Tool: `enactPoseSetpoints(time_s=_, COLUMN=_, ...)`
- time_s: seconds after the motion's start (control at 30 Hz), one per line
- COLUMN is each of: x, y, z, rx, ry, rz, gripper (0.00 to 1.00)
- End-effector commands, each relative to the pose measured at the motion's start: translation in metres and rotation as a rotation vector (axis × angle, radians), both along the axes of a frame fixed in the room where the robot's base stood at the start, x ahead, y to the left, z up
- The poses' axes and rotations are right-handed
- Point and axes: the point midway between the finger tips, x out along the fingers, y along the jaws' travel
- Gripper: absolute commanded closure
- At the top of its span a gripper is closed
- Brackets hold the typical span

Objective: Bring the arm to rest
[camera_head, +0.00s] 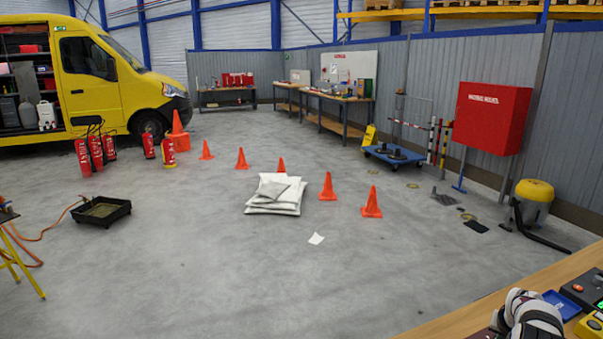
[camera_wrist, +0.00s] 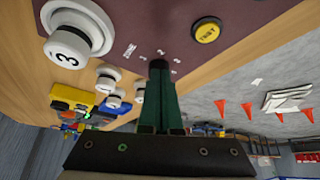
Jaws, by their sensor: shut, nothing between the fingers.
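My gripper (camera_wrist: 160,72) is in the wrist view, its two dark green fingers shut together with nothing between them. The fingertips point at a dark red panel (camera_wrist: 140,15) on a wooden bench top. A small dark round part (camera_wrist: 158,64) shows right at the fingertips, with small white markings around it; I cannot tell whether the fingers touch it. In the head view, part of my white and black arm (camera_head: 530,315) shows at the bottom right, over the bench (camera_head: 460,322); the fingertips cannot be made out there.
A blue tray (camera_head: 562,305) and a dark box (camera_head: 585,290) lie on the bench. Beyond, cones (camera_head: 371,203) and stacked white sacks (camera_head: 273,200) stand on open floor.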

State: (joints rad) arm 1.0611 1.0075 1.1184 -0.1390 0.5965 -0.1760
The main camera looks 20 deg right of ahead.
Motion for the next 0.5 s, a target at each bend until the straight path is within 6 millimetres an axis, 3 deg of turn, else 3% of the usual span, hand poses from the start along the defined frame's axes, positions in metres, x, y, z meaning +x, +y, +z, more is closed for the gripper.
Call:
enactPoseSetpoints(time_s=0.2, x=0.000, y=0.000, z=0.033, rx=-0.001, ry=0.000, rz=0.001, gripper=1.00)
enactPoseSetpoints(time_s=0.5, x=0.000, y=0.000, z=0.038, rx=0.001, ry=0.001, rz=0.001, gripper=1.00)
